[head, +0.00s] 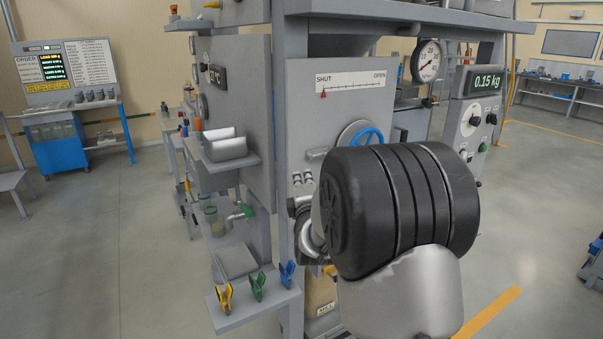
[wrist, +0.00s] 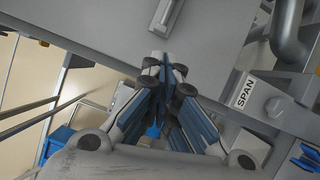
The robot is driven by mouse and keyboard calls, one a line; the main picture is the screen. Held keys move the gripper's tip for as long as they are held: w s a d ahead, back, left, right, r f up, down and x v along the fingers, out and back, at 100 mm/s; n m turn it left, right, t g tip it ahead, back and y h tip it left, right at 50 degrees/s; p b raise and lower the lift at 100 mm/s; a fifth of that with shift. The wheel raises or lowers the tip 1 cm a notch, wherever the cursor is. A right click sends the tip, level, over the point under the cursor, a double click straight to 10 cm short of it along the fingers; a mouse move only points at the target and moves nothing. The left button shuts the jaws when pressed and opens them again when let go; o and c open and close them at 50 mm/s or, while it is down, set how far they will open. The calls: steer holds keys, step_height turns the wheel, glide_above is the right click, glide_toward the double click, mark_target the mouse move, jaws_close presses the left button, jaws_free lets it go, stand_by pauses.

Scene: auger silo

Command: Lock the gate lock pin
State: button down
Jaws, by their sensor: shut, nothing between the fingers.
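The grey gate panel (head: 370,90) carries a SHUT–OPEN scale (head: 350,82) with its red pointer at the SHUT end. A blue handwheel (head: 368,136) sits below it, partly hidden by my arm. A small grey bar (head: 318,153) sticks out left of the wheel; it may be the lock pin, but I cannot tell for certain. In the wrist view my gripper (wrist: 165,68) is shut and empty, its fingertips together in front of a grey panel (wrist: 95,25). A grey bar-like fitting (wrist: 167,14) lies beyond the tips, apart from them in the picture. My arm hides the gripper in the head view.
A shelf with yellow, green and blue clips (head: 257,286) juts out low at the left. A tray (head: 228,147) sits above it. A box labelled SPAN (wrist: 262,102) and a pipe (wrist: 288,35) stand right of my gripper. The floor at left is open.

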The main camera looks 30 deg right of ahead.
steer(key=v, duration=0.2)
steer(key=d+v, duration=0.1)
steer(key=v, duration=0.2)
steer(key=shift+s+f+p, duration=0.1)
steer(key=shift+s+p, duration=0.2)
steer(key=shift+s, duration=0.25)
steer(key=shift+a, duration=0.15)
